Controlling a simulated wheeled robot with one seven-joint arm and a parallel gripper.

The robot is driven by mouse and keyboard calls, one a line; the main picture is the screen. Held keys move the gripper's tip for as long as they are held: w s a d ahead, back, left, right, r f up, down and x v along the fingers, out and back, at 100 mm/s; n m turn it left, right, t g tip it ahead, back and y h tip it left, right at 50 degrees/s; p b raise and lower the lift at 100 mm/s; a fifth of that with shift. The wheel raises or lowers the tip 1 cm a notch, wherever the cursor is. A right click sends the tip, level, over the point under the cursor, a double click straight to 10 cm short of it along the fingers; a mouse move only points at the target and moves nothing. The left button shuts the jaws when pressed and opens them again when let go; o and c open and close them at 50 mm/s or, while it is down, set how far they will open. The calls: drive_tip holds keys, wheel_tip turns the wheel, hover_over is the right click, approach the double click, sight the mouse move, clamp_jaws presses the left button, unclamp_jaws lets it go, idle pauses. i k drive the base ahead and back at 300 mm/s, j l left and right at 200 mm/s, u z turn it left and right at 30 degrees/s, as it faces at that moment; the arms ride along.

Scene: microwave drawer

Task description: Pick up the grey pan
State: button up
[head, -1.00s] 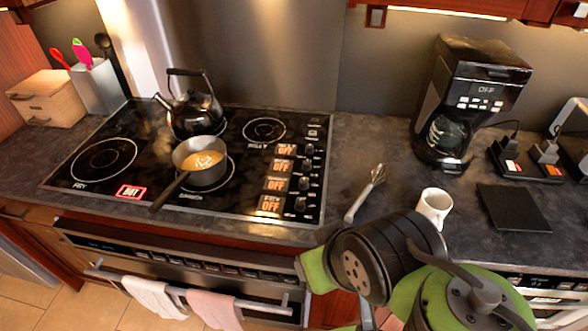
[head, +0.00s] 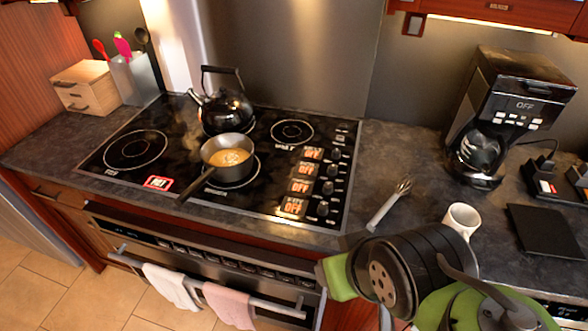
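My gripper's fingers do not show.
A black kettle (head: 225,108) stands close behind the pan. A whisk (head: 392,202) lies on the counter right of the stove, near a white mug (head: 460,220). A coffee maker (head: 510,115) stands farther right. Two towels (head: 230,303) hang on the oven handle.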

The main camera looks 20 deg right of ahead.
sight(212, 156)
drive_tip(key=z, duration=1.85)
drive_tip(key=u, duration=2.25)
drive_tip(key=i+j+u, duration=0.3)
drive_tip(key=j+u, duration=0.15)
drive_tip(key=i+j+u, duration=0.4)
drive_tip(key=k+l, duration=0.05)
drive_tip(key=k, duration=0.05)
